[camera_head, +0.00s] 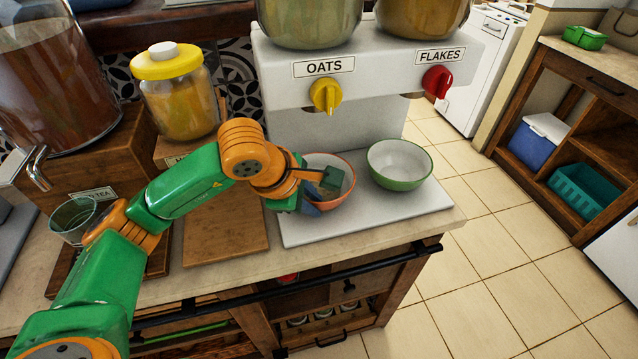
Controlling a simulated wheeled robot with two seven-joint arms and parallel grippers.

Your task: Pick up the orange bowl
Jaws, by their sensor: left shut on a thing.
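The orange bowl (343,163) has a white inside and an orange outside. It sits on the white base of the cereal dispenser, left of a green bowl (399,165). My left gripper (321,194) reaches in from the left and is shut on the orange bowl's near left rim. The gripper and wrist hide part of the bowl's left side. The bowl looks close to the base; I cannot tell whether it touches it. My right gripper is not in view.
The dispenser (355,117) with oats and flakes knobs stands behind the bowls. A yellow-lidded jar (178,95), a large drink jar (55,80) and a glass (72,221) stand left. The counter's front edge (260,262) is near; tiled floor lies right.

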